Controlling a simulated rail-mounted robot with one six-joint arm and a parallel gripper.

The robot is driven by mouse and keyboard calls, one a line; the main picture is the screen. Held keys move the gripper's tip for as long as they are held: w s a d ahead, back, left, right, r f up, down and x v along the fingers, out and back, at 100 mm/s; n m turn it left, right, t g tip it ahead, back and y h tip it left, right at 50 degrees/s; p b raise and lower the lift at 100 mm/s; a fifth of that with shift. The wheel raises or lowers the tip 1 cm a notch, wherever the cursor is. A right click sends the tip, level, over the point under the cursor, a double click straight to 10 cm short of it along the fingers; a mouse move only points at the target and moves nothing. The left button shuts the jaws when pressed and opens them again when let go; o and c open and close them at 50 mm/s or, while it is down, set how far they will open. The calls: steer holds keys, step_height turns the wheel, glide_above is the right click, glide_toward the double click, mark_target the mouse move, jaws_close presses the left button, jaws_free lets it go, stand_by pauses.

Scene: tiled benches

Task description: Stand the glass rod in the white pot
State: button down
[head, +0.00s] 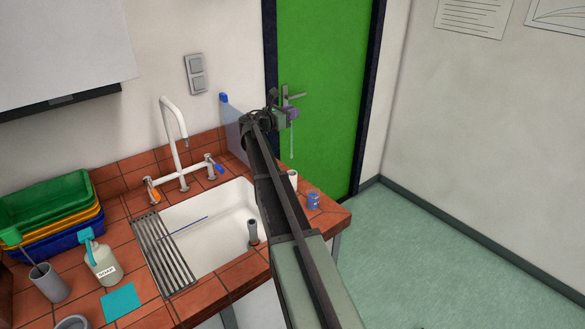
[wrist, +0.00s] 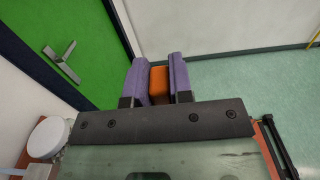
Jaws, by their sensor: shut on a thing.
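My gripper (head: 291,113) is raised beyond the far right end of the bench, in front of the green door in the head view. A thin pale rod, seemingly the glass rod (head: 292,142), hangs upright below it. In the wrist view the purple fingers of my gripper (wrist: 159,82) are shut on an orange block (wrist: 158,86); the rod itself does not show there. The white pot (head: 293,177) stands near the bench's right edge, partly hidden by my arm. In the picture the rod's lower end is above the pot; I cannot tell whether they line up in depth.
A blue jar (head: 313,201) stands beside the pot near the bench edge. Crates (head: 50,230), a bottle (head: 102,264) and a grey beaker (head: 48,284) fill the left.

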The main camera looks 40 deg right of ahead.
step_height(320, 180, down, 16)
steer(key=b, duration=1.3)
steer(key=shift+r, duration=0.2)
steer(key=shift+r+p, duration=0.35)
steer(key=shift+f, duration=0.3)
steer(key=c, duration=1)
jaws_free()
steer(key=shift+r, duration=0.1)
steer(key=shift+r, duration=0.3)
steer(key=a, duration=1.2)
steer(key=shift+f, duration=0.15)
